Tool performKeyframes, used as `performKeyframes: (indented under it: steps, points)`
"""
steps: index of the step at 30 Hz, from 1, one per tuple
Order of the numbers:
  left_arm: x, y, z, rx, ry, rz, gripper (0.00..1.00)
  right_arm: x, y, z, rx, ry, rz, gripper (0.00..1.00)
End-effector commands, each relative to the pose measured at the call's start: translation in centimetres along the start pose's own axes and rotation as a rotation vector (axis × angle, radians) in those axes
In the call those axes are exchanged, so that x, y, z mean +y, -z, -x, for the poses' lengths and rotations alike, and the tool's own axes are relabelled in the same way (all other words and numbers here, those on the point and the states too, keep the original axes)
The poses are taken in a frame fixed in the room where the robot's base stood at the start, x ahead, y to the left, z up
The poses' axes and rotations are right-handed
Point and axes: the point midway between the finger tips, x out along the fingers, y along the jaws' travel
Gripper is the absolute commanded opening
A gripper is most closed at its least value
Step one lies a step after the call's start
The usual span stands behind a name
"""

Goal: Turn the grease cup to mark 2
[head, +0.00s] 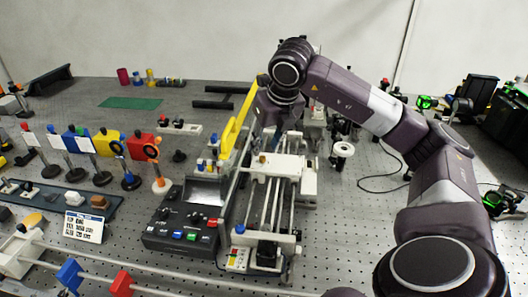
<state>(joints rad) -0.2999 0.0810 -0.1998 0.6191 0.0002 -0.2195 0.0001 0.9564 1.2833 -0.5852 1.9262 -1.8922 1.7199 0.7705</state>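A white bench instrument with long rails (272,205) stands in the middle of the head view. A small brass-coloured knob (262,158) sits on its white crosspiece; it may be the grease cup, but it is too small to be sure. No mark or number on it can be read. My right arm reaches in from the right, and its wrist bends down just behind the crosspiece. My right gripper (268,136) is at the lower end of that wrist, small and dark; its fingers cannot be made out clearly. My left gripper is not in view.
A black control box (184,222) with coloured buttons stands left of the rails. A yellow arm-like bar (236,122) rises beside my wrist. Several lens holders crowd the left, with a printed card (84,227) in front. A green mat (130,103) lies clear at the back.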

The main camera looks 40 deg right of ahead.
Motion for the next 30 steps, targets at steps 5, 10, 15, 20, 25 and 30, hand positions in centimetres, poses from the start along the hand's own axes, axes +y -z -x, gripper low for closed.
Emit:
performKeyframes:
  steps: [5,10,15,20,25,30]
  points:
    - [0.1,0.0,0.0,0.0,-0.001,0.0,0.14,0.1,-0.2,3.9,-0.006,-0.003,0.0,0.31]
    - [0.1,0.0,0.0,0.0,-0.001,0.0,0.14,0.1,-0.1,6.3,-0.003,-0.002,-0.001,0.31]
    - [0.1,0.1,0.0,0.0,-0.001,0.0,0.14,0.0,0.0,7.2,-0.001,-0.001,0.0,0.31]
    - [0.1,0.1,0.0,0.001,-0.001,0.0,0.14,0.0,0.0,7.3,0.0,0.0,0.0,0.31]
    - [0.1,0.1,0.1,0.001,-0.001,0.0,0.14,0.0,0.0,7.2,0.002,-0.003,0.005,0.31]
    - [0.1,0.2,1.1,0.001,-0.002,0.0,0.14,-0.3,-0.1,6.1,0.023,-0.045,0.094,0.31]
